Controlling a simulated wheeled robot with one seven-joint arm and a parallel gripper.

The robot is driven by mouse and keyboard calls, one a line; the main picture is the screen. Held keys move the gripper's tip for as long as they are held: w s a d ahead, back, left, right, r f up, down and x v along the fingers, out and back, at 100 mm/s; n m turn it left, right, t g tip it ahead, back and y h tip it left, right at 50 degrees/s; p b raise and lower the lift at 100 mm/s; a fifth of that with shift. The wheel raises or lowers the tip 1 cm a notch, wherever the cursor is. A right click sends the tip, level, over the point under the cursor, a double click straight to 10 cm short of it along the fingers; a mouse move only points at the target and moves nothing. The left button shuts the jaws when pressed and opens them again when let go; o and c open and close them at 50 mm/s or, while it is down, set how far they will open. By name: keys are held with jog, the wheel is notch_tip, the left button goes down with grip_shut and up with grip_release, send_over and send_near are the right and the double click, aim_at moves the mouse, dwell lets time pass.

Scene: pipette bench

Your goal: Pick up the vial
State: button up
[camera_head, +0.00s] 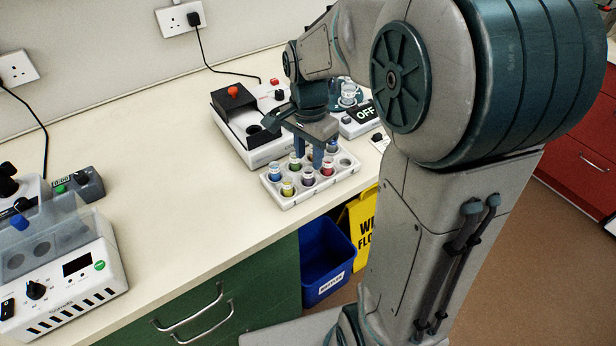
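A white rack (266,187) near the bench's front edge holds several small vials with coloured caps. A blue-capped vial (275,173) and a yellow one (288,189) stand at its left. A green one (295,163), a purple one (308,179) and a red one (327,167) stand farther right. My gripper (309,154) points down over the back middle of the rack, its two fingers apart and low among the vials. Its fingers partly hide the back row. I cannot tell whether a vial is between the fingertips or touched.
A white and black device with a red knob (233,91) stands behind the rack. A device with an "OFF" display (366,112) is at its back right. A clear-lidded machine (62,265) is at the left. The bench middle (160,150) is clear. A blue bin (325,262) stands below.

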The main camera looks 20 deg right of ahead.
aim_at(308, 169)
jog(key=shift+f, duration=2.7)
grip_shut()
jog(key=shift+r+p, duration=0.15)
jog(key=shift+p, duration=0.2)
